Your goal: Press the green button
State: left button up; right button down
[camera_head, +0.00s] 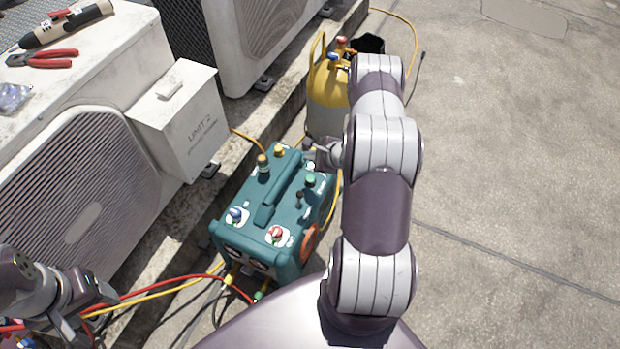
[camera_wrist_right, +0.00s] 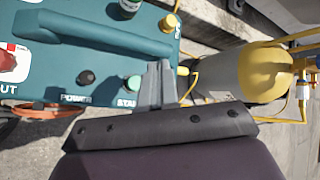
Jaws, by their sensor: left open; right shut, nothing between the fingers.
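The green button (camera_head: 310,181) is on the top panel of the teal machine (camera_head: 236,242), near its right edge. In the right wrist view the green button (camera_wrist_right: 132,84) has a partly hidden label starting "STA". My right gripper (camera_head: 312,156) is shut and empty beyond the button in the head view. Its closed fingertips (camera_wrist_right: 160,66) appear just right of the button in the wrist view; I cannot tell whether they touch the panel. My left gripper (camera_head: 106,296) is open at the lower left, away from the machine, by red and yellow hoses.
A black POWER knob (camera_wrist_right: 86,77) sits beside the button. Blue (camera_head: 236,214) and red (camera_head: 277,233) knobs and a raised handle (camera_head: 281,190) stand on the machine. A yellow tank (camera_head: 328,88) is behind. White condenser units stand left; the concrete at right is clear.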

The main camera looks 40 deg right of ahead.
jog(key=b, duration=0.7)
send_over(312, 180)
notch_tip(312, 180, down, 8)
jog(key=shift+r, duration=0.25)
jog(key=shift+f, duration=0.4)
jog(key=shift+f, duration=0.1)
dwell(0.9)
jog(key=shift+f, duration=0.35)
jog(key=shift+f+b, duration=0.7)
jog(key=shift+f, duration=0.1)
dwell(0.7)
jog(key=shift+r+p, duration=1.25)
jog(key=shift+p, duration=0.05)
